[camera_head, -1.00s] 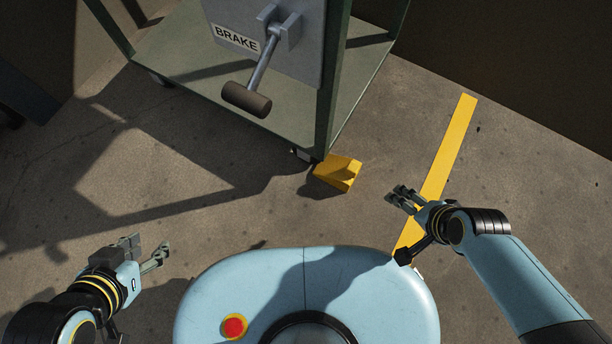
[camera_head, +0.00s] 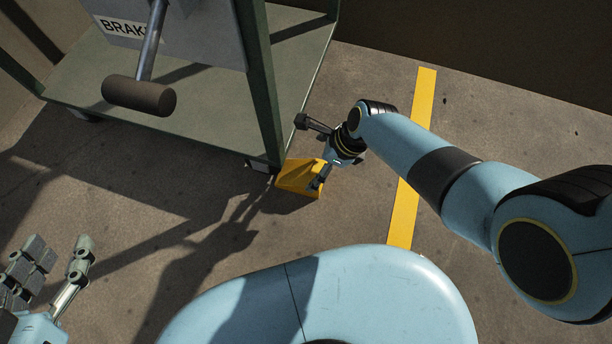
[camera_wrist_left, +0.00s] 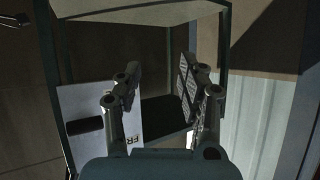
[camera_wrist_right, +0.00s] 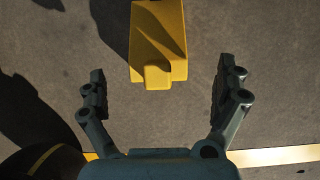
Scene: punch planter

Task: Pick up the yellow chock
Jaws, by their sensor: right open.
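The yellow chock (camera_head: 295,177) lies on the concrete floor by the foot of the green cart's near corner post. My right gripper (camera_head: 317,180) is beside the chock's right side and partly overlaps it in the head view. In the right wrist view the chock (camera_wrist_right: 160,35) is at top centre, ahead of the open fingers and roughly in line with the gap between them (camera_wrist_right: 162,88). The fingers hold nothing. My left gripper (camera_head: 58,250) is open and empty at the lower left, away from the chock; its spread fingers also show in the left wrist view (camera_wrist_left: 157,88).
The green cart (camera_head: 200,105) stands behind the chock, with a grey BRAKE panel (camera_head: 205,45) and a lever with a dark handle (camera_head: 138,95). A yellow floor stripe (camera_head: 405,215) runs right of the chock. Floor in front of the chock is clear but shadowed.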

